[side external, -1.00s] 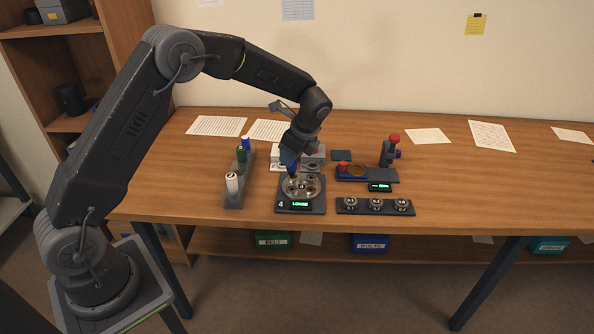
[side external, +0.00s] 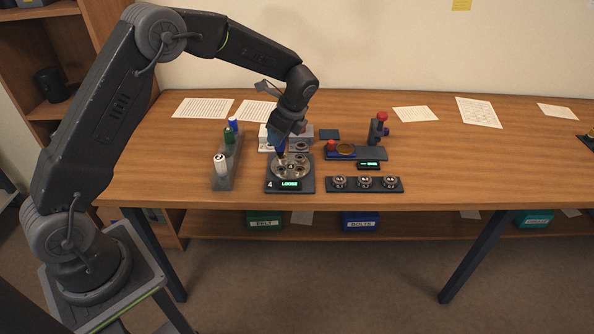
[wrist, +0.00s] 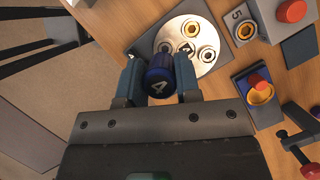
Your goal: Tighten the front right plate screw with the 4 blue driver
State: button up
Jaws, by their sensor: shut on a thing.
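My gripper (wrist: 160,74) is shut on the blue driver (wrist: 158,84), whose cap is marked 4. In the side external view my gripper (side external: 281,146) points down over the left part of the round metal plate (side external: 302,172). The plate sits on a dark base (side external: 272,186) marked 4, with a lit green display (side external: 290,184) that seems to read LOOSE. In the wrist view the plate (wrist: 190,20) shows several screws or holes. The driver's tip is hidden there, so I cannot tell whether it touches a screw.
A grey rack (side external: 222,178) with white, green and blue handled tools stands left of the base. A dark tray (side external: 390,185) with several round metal parts lies to the right. Behind it is a fixture (side external: 372,153) with red knobs. The table's right side is mostly clear.

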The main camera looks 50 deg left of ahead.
aim_at(300, 171)
dwell(0.4)
jog(key=n, duration=0.1)
jog(key=w+n, duration=0.1)
jog(key=shift+w+d+n+g+h, duration=0.1)
jog(key=shift+d+n+g+h, duration=0.2)
jog(key=shift+d+n+g, duration=0.1)
jog(key=d+f+n+h, duration=0.1)
jog(key=n+h, duration=0.1)
jog(key=n, duration=0.7)
jog(key=w+d+n+t+h, duration=0.1)
jog(key=n+h, duration=0.2)
jog(key=n, duration=0.6)
jog(key=w+d+f+n+h, duration=0.1)
jog(key=n+h, duration=0.2)
jog(key=n, duration=0.7)
jog(key=shift+w+f+t, duration=0.2)
jog(key=shift+f+t, duration=0.1)
jog(key=shift+f, duration=0.3)
jog(key=shift+f, duration=0.75)
